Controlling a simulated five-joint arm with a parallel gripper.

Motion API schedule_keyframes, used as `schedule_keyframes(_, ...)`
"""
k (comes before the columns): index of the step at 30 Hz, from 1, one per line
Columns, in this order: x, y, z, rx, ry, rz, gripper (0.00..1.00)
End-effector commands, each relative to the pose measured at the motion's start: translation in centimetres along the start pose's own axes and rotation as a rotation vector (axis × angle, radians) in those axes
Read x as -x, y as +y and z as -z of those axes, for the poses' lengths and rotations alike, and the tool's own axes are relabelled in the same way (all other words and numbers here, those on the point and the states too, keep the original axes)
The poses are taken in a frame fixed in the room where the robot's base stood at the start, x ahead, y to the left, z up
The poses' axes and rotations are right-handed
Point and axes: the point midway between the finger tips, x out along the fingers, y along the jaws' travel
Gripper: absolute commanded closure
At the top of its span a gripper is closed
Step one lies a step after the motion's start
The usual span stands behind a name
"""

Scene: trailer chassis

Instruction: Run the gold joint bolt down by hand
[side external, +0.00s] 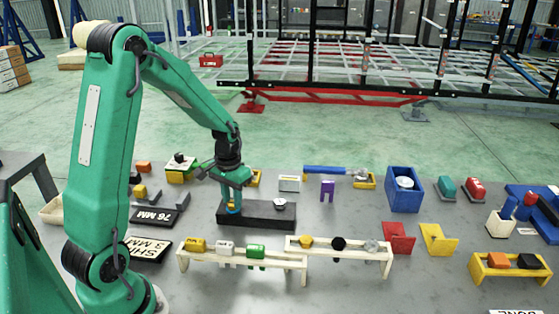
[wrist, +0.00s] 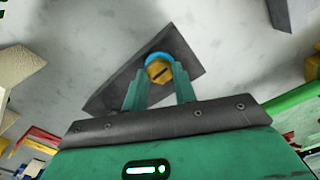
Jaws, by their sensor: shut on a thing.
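The gold joint bolt (wrist: 158,71) shows in the wrist view as a gold head with a dark slot line, with a blue ring (wrist: 155,56) around its far side. It sits over a dark block (wrist: 185,47) lying on the grey bench. My gripper (wrist: 160,88) has its two green fingers on either side of the bolt head, shut on it. In the side view my gripper (side external: 233,202) points down at the left end of the dark block (side external: 262,218). A silver-topped bolt (side external: 280,203) stands at the block's right end.
In front are a cream rack with yellow, white and green pieces (side external: 255,252) and one with gold, black and clear knobs (side external: 339,243). A blue box (side external: 404,190) and a blue-handled tool (side external: 330,170) lie right and behind. Sign plates (side external: 150,250) lie left.

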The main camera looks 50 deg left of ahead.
Motion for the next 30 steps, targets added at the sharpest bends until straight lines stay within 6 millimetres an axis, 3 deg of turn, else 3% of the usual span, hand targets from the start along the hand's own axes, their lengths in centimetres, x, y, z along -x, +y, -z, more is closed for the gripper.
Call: schedule_keyframes(30,0.31,0.06,0.29,-0.934,0.009,0.006,0.95)
